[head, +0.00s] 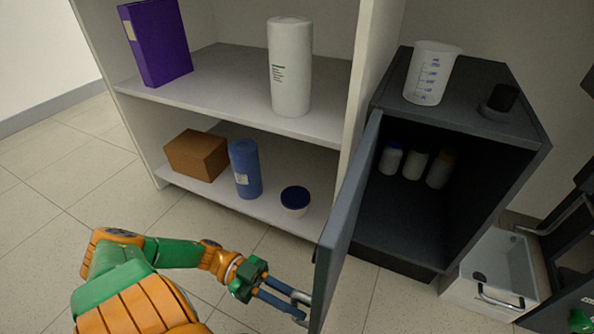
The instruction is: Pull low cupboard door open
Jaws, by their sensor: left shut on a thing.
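The low cupboard (400,262) is dark grey and stands right of the white shelf unit. Its door (345,225) is swung wide open toward me, seen nearly edge-on, and the inside shows. My left gripper (301,304) is at the door's outer face, near its free lower edge, shut on the door handle. The handle is mostly hidden by the fingers and the door's edge.
Several bottles (414,164) stand inside the cupboard. A measuring beaker (431,74) and a small black-topped object (499,100) stand on top. An open white drawer or bin (492,272) is at right. The white shelf unit (225,85) holds several items. Tiled floor is clear at left.

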